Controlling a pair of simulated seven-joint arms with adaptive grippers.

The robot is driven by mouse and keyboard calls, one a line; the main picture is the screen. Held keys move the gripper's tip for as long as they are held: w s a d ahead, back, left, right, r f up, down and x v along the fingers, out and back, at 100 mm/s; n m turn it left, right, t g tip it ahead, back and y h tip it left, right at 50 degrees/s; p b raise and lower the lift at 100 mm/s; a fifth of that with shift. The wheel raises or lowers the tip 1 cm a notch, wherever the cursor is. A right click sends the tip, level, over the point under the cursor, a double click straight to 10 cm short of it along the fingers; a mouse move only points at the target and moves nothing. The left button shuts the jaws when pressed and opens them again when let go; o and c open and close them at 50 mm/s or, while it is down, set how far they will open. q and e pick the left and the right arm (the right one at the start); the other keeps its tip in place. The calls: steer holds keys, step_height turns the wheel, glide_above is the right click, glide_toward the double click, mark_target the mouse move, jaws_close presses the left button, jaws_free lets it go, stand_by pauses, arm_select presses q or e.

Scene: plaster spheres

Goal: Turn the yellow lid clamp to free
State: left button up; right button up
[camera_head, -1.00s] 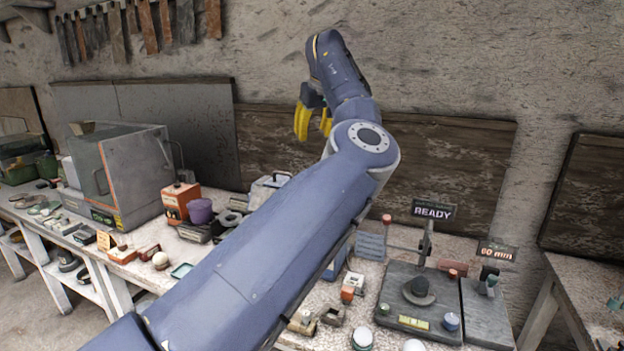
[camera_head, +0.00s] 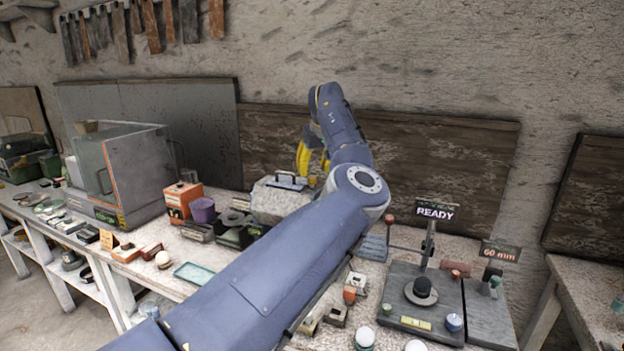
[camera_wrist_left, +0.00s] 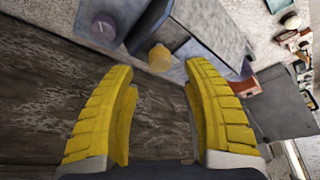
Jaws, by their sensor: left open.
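In the left wrist view, a small round yellow knob (camera_wrist_left: 159,57), which looks like the yellow lid clamp, sits on the side of a grey box (camera_wrist_left: 205,28). The knob shows just past my fingertips, between them and apart from both. My left gripper (camera_wrist_left: 160,72) is open with nothing between its yellow fingers. In the head view the left gripper (camera_head: 310,160) is low behind the pale box with a handle (camera_head: 270,203). I cannot see the yellow knob there. My right gripper is not in view.
A grey round knob (camera_wrist_left: 103,27) is left of the yellow one. A dark wooden board (camera_head: 450,170) stands close behind my gripper. An orange box (camera_head: 181,199) and a purple cup (camera_head: 202,209) stand left of the pale box. A READY sign (camera_head: 436,212) is at right.

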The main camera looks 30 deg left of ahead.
mark_target(312, 177)
arm_select(q)
steer(key=shift+x, duration=2.2)
steer(key=shift+o, duration=0.2)
steer(key=shift+f, duration=0.1)
jaws_close()
